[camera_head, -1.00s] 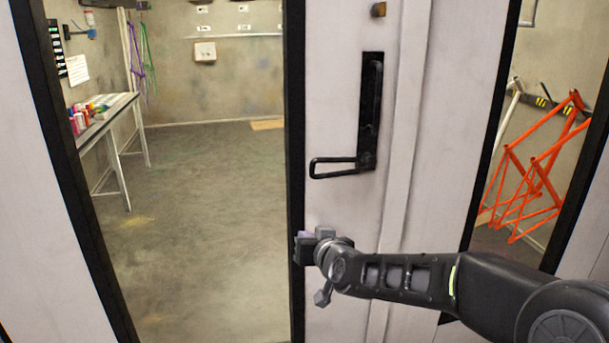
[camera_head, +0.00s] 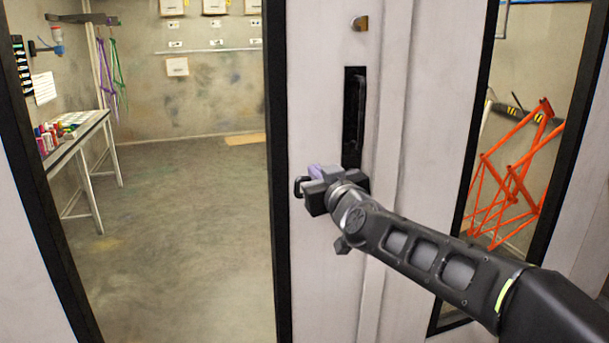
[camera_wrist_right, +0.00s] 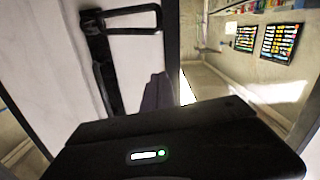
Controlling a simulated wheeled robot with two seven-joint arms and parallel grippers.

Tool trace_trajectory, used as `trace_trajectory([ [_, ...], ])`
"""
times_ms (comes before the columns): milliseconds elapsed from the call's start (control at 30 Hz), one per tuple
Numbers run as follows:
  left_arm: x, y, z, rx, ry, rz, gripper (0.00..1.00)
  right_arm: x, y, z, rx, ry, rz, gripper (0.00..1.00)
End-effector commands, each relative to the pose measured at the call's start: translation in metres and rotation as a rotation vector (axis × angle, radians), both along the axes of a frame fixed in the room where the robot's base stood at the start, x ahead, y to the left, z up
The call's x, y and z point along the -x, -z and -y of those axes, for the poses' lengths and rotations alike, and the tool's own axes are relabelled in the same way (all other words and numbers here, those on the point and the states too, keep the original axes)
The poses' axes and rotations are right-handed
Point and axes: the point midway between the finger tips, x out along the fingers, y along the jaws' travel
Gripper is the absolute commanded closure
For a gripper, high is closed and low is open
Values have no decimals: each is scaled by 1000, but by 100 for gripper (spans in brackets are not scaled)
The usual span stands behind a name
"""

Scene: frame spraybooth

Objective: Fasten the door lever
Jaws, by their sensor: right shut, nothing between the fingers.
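The door (camera_head: 330,290) is a pale panel with a black handle plate and upright pull (camera_head: 355,115). The black loop-shaped door lever (camera_head: 299,187) sits at the plate's foot. In the head view my right gripper (camera_head: 316,174) covers most of the lever, leaving its left tip showing. In the right wrist view the lever (camera_wrist_right: 130,30) shows whole, sticking out sideways from the plate (camera_wrist_right: 103,70). My right fingers (camera_wrist_right: 156,92) are shut and empty there, with a visible gap from the lever. My left gripper is out of view.
A brass-coloured fitting (camera_head: 360,23) sits on the door above the plate. Left of the door lies a booth with clear floor (camera_head: 190,230) and a table (camera_head: 70,140) holding coloured bottles. Orange bike frames (camera_head: 515,180) stand at the right.

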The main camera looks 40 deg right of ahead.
Motion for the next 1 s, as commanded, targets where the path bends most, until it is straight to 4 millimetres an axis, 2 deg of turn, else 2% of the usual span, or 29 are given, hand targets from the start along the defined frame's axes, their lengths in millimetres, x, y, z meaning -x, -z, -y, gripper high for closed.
trace_trajectory([
  [167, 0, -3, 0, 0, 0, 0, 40, -20, 1, 6, 0, -3, -3, 100],
  [567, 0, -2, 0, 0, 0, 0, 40, -93, 7, 33, 1, -1, -3, 100],
  [600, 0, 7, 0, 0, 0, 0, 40, -92, 20, 34, 0, 0, -5, 100],
  [700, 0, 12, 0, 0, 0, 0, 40, -93, 33, 36, 0, -2, -2, 100],
  [1000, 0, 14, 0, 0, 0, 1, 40, -94, 45, 40, -1, -1, -1, 100],
])
